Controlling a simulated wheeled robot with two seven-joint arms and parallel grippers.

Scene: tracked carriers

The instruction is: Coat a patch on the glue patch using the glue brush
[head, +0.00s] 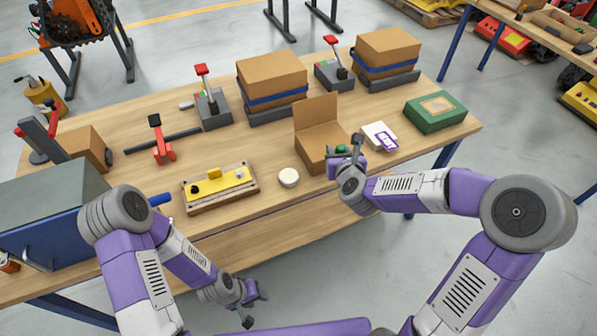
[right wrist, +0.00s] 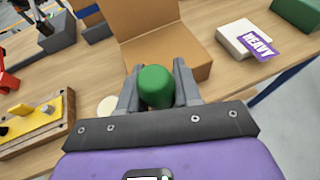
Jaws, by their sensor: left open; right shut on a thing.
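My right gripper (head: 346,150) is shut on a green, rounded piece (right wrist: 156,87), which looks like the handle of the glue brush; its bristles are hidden. The gripper holds it in front of an open cardboard box, near the table's front edge. A round cream disc (head: 288,177) lies flat on the table, left of the right gripper; it may be the glue patch, but I cannot be sure. It shows partly in the right wrist view (right wrist: 107,105), beside the left finger. My left gripper (head: 250,297) is open and empty, low in front of the table.
The open cardboard box (head: 310,121) stands behind the right gripper. A white block with a HEAVY label (head: 379,136) and a green case (head: 435,112) lie right. A yellow-topped wooden board (head: 221,187) sits left of the disc. Clear tabletop surrounds the disc.

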